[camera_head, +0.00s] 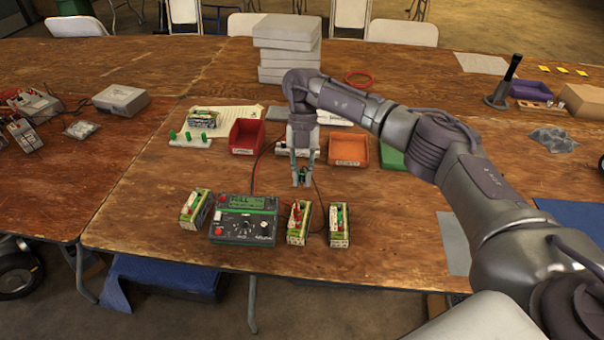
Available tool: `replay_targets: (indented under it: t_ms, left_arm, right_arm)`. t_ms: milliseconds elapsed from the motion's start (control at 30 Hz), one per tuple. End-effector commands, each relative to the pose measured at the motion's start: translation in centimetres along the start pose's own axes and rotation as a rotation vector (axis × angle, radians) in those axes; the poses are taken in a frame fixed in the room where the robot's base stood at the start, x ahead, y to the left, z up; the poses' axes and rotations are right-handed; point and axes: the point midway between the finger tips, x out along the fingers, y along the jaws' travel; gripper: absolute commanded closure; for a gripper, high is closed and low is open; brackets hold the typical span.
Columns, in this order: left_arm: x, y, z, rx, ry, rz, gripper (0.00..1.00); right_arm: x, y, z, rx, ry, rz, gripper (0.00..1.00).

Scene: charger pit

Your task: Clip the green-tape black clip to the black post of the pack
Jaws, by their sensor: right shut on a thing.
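My right gripper (301,180) points down above the table, behind the packs, shut on a small dark clip with a bit of green (302,173). A thin dark wire runs near it. The charger (243,219) is grey with a green display reading FULL. Just right of it stands a pack (298,223) with something red on its top. Further right is another pack (339,225) with something green on top. A third pack (195,209) stands left of the charger. The held clip is apart from the packs. The black posts are too small to make out. My left gripper is not in view.
Behind the gripper are a red bin (246,137), an orange bin (348,149) and a green bin (393,155). A white strip with green pegs (188,136) lies at left. Grey boxes (287,45) are stacked at the back. The table front is clear.

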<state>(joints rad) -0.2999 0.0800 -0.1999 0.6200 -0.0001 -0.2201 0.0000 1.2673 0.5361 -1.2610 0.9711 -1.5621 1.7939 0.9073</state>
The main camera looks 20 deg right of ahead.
Motion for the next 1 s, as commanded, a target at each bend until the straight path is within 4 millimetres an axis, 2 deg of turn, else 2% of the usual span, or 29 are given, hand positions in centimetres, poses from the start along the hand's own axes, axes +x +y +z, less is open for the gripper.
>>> replay_targets:
  t_ms: [1000]
  left_arm:
    - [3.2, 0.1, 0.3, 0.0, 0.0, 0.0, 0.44]
  right_arm:
    - [5.4, 0.0, 2.2, 0.0, 0.002, 0.0, 1.0]
